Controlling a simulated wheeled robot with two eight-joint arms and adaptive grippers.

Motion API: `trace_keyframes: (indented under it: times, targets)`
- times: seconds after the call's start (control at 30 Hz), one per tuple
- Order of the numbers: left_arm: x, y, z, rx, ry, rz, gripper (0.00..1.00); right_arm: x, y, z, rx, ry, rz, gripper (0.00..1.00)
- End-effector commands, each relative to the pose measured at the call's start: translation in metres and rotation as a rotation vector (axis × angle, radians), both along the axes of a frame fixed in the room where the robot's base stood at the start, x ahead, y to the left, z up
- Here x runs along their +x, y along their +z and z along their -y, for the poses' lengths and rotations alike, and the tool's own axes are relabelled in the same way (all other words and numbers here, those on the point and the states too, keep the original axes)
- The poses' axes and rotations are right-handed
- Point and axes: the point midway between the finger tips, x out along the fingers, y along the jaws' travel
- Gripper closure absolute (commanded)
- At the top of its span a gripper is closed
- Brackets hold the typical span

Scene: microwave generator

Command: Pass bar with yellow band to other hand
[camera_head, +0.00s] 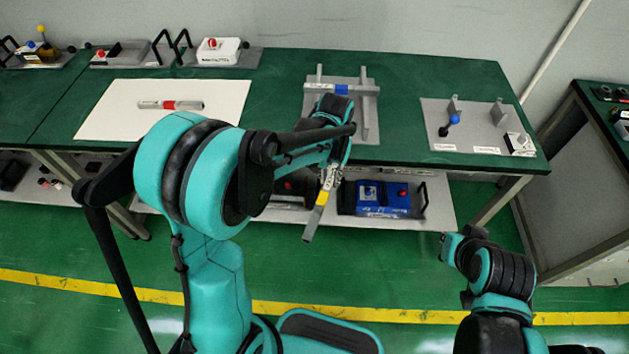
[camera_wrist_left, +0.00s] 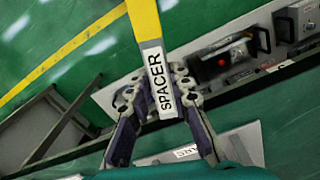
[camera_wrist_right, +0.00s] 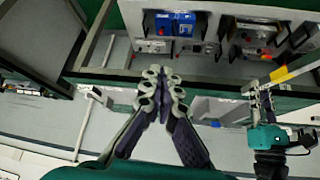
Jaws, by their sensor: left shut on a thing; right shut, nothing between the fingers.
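The bar with the yellow band (camera_head: 314,219) is grey and hangs tilted, its lower end free, in front of the table edge. My left gripper (camera_head: 329,176) is shut on its upper part, above the yellow band. In the left wrist view the bar (camera_wrist_left: 146,24) shows its yellow band and a label reading SPACER between the left fingers (camera_wrist_left: 160,92). In the right wrist view the bar (camera_wrist_right: 301,68) is at the right edge, held by the left gripper. My right gripper (camera_wrist_right: 161,78) is shut and empty, apart from the bar. Its fingers are barely visible in the head view.
A bar with a red band (camera_head: 170,105) lies on a white mat (camera_head: 226,94). A stand with a blue-banded bar (camera_head: 341,90) is behind my left gripper. A grey plate with brackets (camera_head: 477,112) is to its right. A blue box (camera_head: 383,199) stands on the lower shelf.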

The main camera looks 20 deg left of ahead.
Motion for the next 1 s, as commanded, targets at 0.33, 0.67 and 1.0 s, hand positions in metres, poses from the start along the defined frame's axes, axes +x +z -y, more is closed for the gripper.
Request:
trace_keyframes:
  times: [0.33, 0.67, 1.0]
  targets:
    - [0.044, 0.054, 0.073, 0.000, -0.057, -0.001, 1.00, 0.000, 0.000, 0.000, 0.000, 0.000, 0.000, 1.00]
    - [0.058, 0.073, 0.097, 0.000, -0.074, -0.001, 1.00, 0.003, 0.000, -0.005, -0.001, 0.003, -0.005, 0.58]
    - [0.058, 0.073, 0.097, 0.000, -0.074, -0.001, 1.00, 0.046, 0.006, -0.080, -0.037, -0.028, -0.013, 0.55]
